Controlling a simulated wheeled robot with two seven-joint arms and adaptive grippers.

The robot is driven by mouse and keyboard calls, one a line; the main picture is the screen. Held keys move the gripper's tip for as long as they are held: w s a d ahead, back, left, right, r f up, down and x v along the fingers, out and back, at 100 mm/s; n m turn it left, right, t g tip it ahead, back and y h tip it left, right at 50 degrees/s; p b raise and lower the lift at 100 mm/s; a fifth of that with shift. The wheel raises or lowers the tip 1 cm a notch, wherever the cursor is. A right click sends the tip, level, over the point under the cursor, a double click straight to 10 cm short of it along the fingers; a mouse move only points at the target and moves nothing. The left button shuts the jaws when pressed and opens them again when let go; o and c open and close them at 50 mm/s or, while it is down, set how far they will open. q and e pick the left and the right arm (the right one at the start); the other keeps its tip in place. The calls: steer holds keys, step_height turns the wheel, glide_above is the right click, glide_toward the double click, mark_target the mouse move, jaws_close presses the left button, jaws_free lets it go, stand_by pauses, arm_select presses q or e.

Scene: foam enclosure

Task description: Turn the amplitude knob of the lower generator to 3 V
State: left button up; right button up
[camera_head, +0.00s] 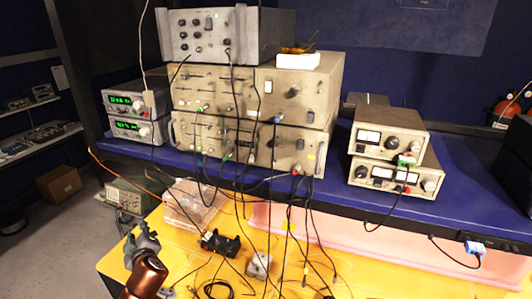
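Two small generators with green displays are stacked at the left end of the blue bench shelf. The lower generator (138,130) sits directly under the upper generator (126,102). Its lit display (126,125) is too small to read surely. A knob (145,132) shows to the right of the display; its setting cannot be read.
Large beige instruments (250,145) stand right of the generators, with several black cables hanging down. A clear box (195,203) and small black device (220,243) sit on the yellow table (400,270). An orange cable (125,172) crosses below the generators. Two power supplies (395,175) stand right.

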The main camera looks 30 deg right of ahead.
steer(key=s+d+r+m+t+h+p, duration=0.1)
steer(key=s+d+r+h, duration=0.25)
steer(key=d+r, duration=0.35)
steer(key=s+d+r+m+h+p, duration=0.15)
steer(key=s+d+r, duration=0.25)
steer(key=r, duration=0.6)
steer(key=s+d+r+m+t+h+p, duration=0.1)
steer(key=s+d+r+h, duration=0.3)
steer(key=d+r, duration=0.3)
steer(key=m+g+h+p, duration=0.6)
steer(key=m+h, duration=0.1)
glide_toward(275, 144)
steer(key=shift+n, duration=0.25)
steer(key=x, duration=0.8)
steer(key=shift+r, duration=0.1)
arm_select(q)
step_height(275, 144, up, 11)
steer(key=w, duration=0.1)
steer(key=shift+w+f, duration=0.2)
steer(key=shift+w, duration=0.15)
steer(key=shift+d, duration=0.1)
arm_select(e)
jaws_close()
